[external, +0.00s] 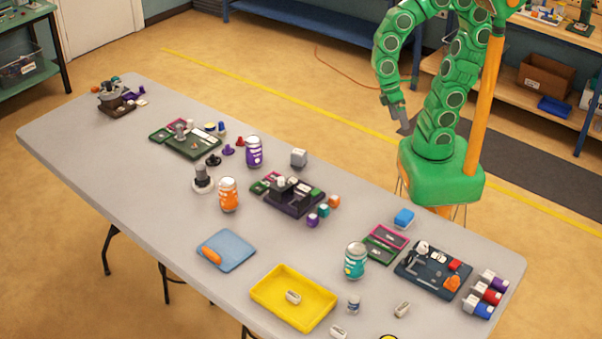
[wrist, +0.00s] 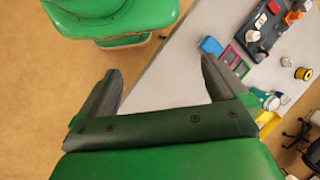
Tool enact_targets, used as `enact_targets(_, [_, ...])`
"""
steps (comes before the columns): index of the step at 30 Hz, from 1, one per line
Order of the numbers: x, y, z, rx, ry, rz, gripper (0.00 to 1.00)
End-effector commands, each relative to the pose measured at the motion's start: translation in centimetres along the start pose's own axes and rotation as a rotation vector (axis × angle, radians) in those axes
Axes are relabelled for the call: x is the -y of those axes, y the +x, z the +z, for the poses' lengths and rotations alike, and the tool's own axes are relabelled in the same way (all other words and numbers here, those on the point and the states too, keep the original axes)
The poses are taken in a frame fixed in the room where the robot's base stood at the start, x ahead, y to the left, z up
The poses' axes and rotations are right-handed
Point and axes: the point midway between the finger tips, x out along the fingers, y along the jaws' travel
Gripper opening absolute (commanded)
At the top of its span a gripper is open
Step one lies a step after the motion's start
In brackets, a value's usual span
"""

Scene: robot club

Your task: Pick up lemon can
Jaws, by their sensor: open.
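A teal can with a yellow patch that looks like a lemon (external: 355,261) stands upright on the table, right of the yellow tray. In the wrist view a white and teal can (wrist: 268,101) shows at the right, partly hidden by my gripper. An orange can (external: 228,195) and a purple can (external: 254,152) stand further left on the table. My gripper (external: 403,127) hangs beyond the table's far edge, well away from the teal can. In the wrist view its two fingers (wrist: 160,68) are spread apart with nothing between them.
The long grey table (external: 130,190) carries a yellow tray (external: 270,317), a blue mat (external: 238,262), circuit boards and small parts. A blue block (external: 404,217), a pink-edged tray (external: 390,236) and a dark board (external: 410,266) lie near the teal can.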

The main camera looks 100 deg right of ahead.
Motion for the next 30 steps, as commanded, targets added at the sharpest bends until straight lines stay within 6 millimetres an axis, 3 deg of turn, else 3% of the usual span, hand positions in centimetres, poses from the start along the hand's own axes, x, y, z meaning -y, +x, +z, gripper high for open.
enact_targets(13, [10.8, 3.0, -2.1, 0.209, -0.075, -0.368, 0.99])
enact_targets(30, [22.4, 3.3, -5.4, 0.448, 0.018, -0.814, 0.99])
